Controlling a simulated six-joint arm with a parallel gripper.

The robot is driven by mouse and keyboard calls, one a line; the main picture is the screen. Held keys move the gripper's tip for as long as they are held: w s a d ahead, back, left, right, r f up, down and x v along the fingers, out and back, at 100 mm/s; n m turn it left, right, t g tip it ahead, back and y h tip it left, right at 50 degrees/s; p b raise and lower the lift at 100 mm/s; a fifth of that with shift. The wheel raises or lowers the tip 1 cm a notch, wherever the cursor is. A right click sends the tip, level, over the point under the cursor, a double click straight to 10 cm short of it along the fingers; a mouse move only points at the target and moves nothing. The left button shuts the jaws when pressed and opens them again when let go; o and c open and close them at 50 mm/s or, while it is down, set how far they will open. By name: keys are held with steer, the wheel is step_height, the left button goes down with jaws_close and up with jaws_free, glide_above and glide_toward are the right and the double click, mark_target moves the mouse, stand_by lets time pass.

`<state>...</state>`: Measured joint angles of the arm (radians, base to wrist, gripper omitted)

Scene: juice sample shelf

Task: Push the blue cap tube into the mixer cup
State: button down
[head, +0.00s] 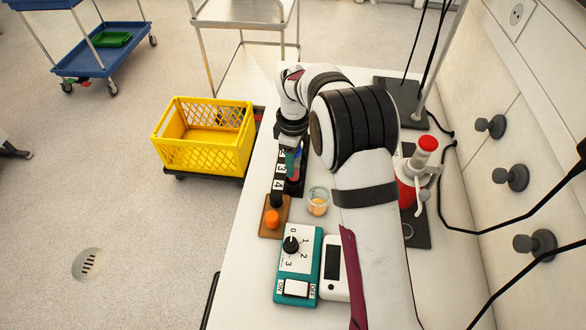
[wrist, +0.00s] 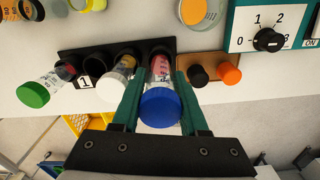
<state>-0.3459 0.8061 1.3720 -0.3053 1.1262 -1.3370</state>
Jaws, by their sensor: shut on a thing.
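The blue cap tube (wrist: 160,107) is between the teal fingers of my gripper (wrist: 158,84) in the wrist view. Its blue cap faces the camera and its clear body holds red contents. Its far end reaches to the black tube rack (wrist: 72,58); I cannot tell whether it is still inside a slot. In the head view my gripper (head: 292,162) is over the rack, with the cap hidden. The teal mixer (head: 298,266) stands nearer the camera, with a numbered black knob (head: 291,244) and a switch. I cannot make out a separate cup on it.
A green-capped tube (wrist: 34,94) and a white-capped tube (wrist: 112,85) stand close left of my fingers. A white device (head: 336,288) is beside the mixer.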

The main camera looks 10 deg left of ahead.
steer(key=s+d+r, duration=0.3)
steer(key=d+r, duration=0.4)
steer(key=d, duration=0.4)
steer(key=s+d+r+n, duration=0.2)
steer(key=s+d+n, duration=0.1)
steer(key=s, duration=0.6)
steer(key=s+d+r+n, duration=0.3)
steer(key=s, duration=0.7)
steer(key=shift+w+d+f, duration=0.1)
steer(key=shift+f, duration=1.1)
steer(key=shift+w+d+f, duration=0.1)
steer(key=shift+f, duration=1.05)
steer(key=shift+f, duration=2.05)
steer(key=shift+c, duration=1.8)
jaws_free()
